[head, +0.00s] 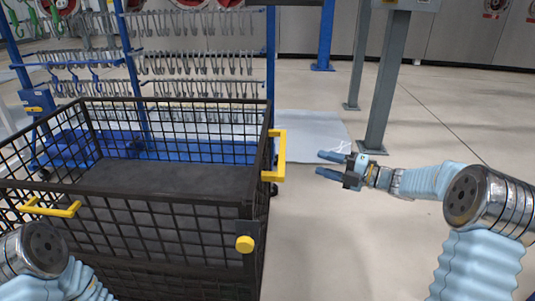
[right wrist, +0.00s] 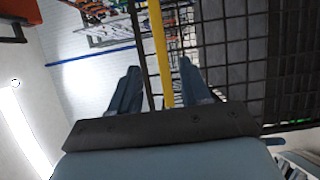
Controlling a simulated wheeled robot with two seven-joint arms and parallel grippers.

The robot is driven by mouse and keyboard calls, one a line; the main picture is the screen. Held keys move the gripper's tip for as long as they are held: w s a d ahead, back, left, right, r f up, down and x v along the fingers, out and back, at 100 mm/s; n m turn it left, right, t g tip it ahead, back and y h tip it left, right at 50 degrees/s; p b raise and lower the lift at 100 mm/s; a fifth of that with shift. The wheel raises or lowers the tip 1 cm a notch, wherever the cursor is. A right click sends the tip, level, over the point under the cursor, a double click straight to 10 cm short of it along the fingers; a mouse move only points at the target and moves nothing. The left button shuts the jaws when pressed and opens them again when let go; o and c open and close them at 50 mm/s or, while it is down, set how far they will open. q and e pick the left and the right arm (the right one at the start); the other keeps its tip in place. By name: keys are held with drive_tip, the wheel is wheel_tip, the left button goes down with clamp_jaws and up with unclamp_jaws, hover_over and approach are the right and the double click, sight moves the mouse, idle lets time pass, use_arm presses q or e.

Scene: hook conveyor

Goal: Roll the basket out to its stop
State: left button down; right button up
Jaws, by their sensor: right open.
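The basket (head: 150,201) is a black wire-mesh cart with a dark inner floor, at the left of the head view. It has a yellow handle (head: 279,156) on its right side and another yellow handle (head: 50,208) on its near left. My right gripper (head: 325,164) is open and empty, to the right of the right-side handle and apart from it. In the right wrist view the yellow bar (right wrist: 160,55) shows between the two blue fingers (right wrist: 160,90), with the basket mesh (right wrist: 235,60) to the right. My left gripper is out of view; only part of my left arm shows at lower left.
A blue rack (head: 200,65) with rows of metal hooks stands behind the basket. A yellow knob (head: 245,244) is on the basket's near corner. Grey posts (head: 385,85) stand behind my right gripper.

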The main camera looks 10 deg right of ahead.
sight(282, 153)
drive_tip(key=x, duration=1.3)
drive_tip(key=shift+w+a+b, duration=0.1)
drive_tip(key=shift+a+b, duration=0.15)
drive_tip(key=shift+b, duration=0.1)
clamp_jaws()
